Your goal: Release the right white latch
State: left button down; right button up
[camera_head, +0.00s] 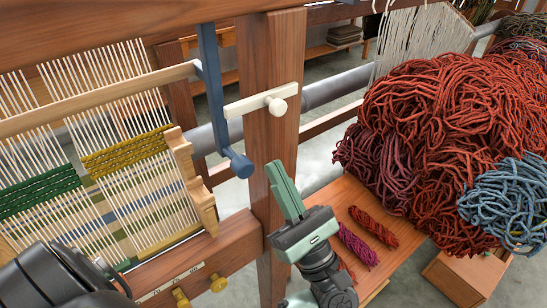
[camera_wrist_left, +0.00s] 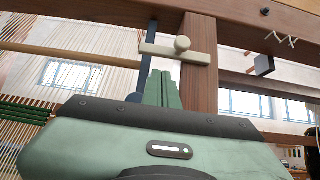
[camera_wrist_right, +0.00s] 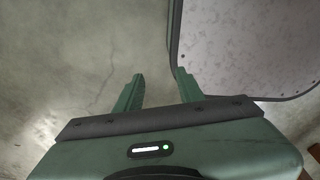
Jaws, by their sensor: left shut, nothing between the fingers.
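The white latch (camera_head: 250,102) is a pale bar with a round knob (camera_head: 277,106) on the front of a wooden loom post. It lies nearly level, slightly tilted. Its left end is beside the dark blue bar (camera_head: 213,90). The latch (camera_wrist_left: 155,50) also shows in the left wrist view, where its left end overlaps the blue bar. My left gripper (camera_head: 278,175) is shut and empty, pointing up, below the knob and apart from it in the picture. My right gripper (camera_wrist_right: 160,73) is open and empty over grey floor; the head view does not show it.
A wooden beater bar (camera_head: 100,100) and woven warp are at the left. A large heap of red wool (camera_head: 440,130) and a blue skein (camera_head: 510,200) are at the right. Small skeins (camera_head: 358,245) lie on a wooden bench. A grey panel (camera_wrist_right: 250,45) is beside my right gripper.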

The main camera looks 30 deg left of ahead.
aim_at(248, 110)
pick_arm(q)
jog(key=p+x, duration=0.4)
jog(key=x, duration=0.3)
jog(key=shift+r, duration=0.25)
jog(key=shift+w+a+r, duration=0.15)
jog(key=shift+a+r, duration=0.05)
jog(key=shift+a, duration=0.2)
jog(key=shift+m, duration=0.3)
jog(key=shift+r+m+t+h+p, duration=0.3)
jog(key=shift+m+t+p, duration=0.1)
jog(key=shift+m+t, duration=0.15)
jog(key=shift+t, duration=0.25)
